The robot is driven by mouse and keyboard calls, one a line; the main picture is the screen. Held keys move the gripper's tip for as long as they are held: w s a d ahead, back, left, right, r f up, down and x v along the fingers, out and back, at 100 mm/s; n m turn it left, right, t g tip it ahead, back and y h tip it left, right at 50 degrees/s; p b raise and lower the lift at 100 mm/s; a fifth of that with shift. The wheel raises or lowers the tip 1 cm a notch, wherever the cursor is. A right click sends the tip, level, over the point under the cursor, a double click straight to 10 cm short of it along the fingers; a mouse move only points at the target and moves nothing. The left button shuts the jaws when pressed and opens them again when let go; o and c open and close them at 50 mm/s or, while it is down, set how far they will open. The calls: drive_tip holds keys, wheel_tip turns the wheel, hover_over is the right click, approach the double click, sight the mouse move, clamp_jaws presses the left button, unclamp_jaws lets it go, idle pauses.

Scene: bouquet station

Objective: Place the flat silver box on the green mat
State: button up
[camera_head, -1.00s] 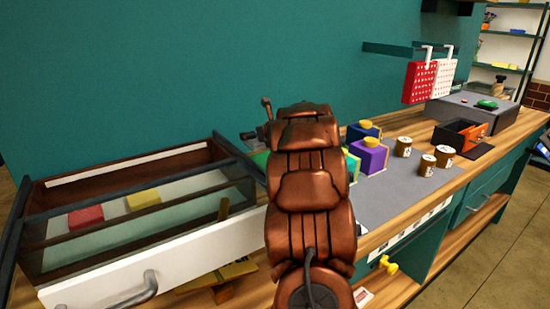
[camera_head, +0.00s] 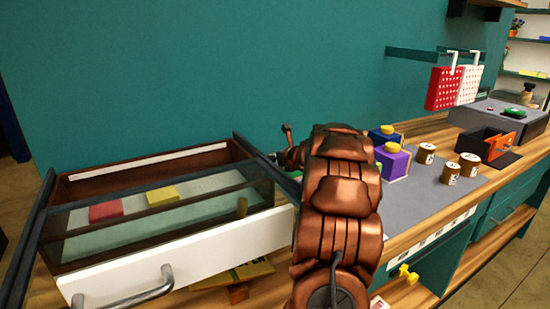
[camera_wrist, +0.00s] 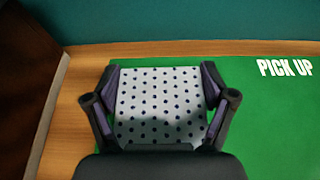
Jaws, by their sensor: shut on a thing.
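The flat silver box (camera_wrist: 160,105), pale with dark dots, is between the fingers of my gripper (camera_wrist: 160,112) in the wrist view. The fingers are shut on its left and right sides. The green mat (camera_wrist: 275,120), with white "PICK UP" lettering, lies below and to the right of the box. The box overlaps the mat's left part in the picture; I cannot tell whether it touches it.
A glass-topped drawer (camera_head: 190,248) stands open at left, with a red block (camera_head: 105,211) and a yellow block (camera_head: 162,196). Right of my arm are a purple box (camera_head: 392,162), several brown jars (camera_head: 449,173) and a black-and-orange box (camera_head: 487,143). A teal wall (camera_head: 200,70) rises behind.

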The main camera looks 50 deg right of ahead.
drive_tip(key=shift+f, duration=0.15)
drive_tip(key=o, duration=1.1)
drive_tip(key=shift+r, duration=0.2)
drive_tip(key=shift+s, duration=0.2)
drive_tip(key=b+v, duration=0.2)
drive_tip(key=v, duration=0.9)
drive_tip(key=shift+s+a+r, duration=0.1)
drive_tip(key=shift+s+r, duration=0.05)
drive_tip(key=shift+s, duration=0.1)
